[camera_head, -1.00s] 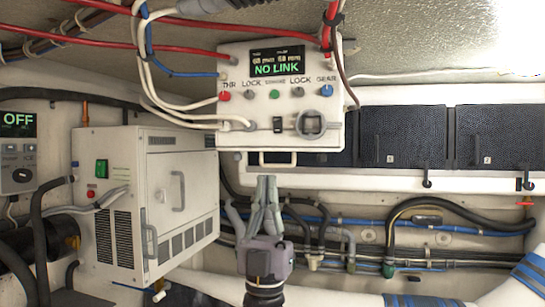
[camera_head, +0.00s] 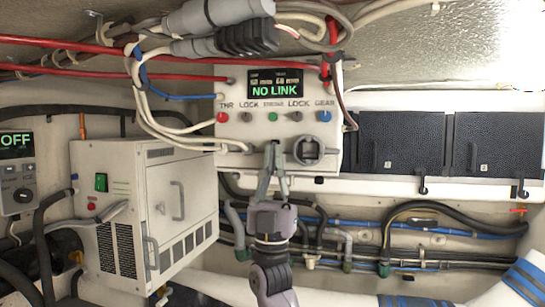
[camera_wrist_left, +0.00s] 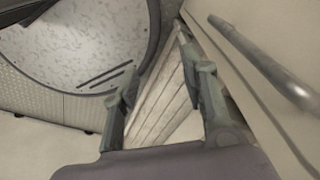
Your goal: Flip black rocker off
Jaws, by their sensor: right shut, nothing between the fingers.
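The white control panel (camera_head: 232,135) hangs in the middle of the head view, with a green "NO LINK" display (camera_head: 275,90) and a row of knobs. My right gripper (camera_head: 272,150) points up at the panel's lower part, its fingers together and empty. The black rocker is hidden behind its fingertips, so I cannot tell its position or whether they touch it. A grey round ring fitting (camera_head: 308,148) sits just right of the fingertips. My left gripper (camera_wrist_left: 157,62) shows only in the left wrist view, open, fingers apart, beside a pale surface.
A white cabinet (camera_head: 142,190) with a green switch stands left of the panel. Black storage panels (camera_head: 402,140) line the right wall. Red cables (camera_head: 110,74) and grey connectors (camera_head: 225,25) run overhead. Hoses and pipes (camera_head: 430,225) run behind and below my right gripper.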

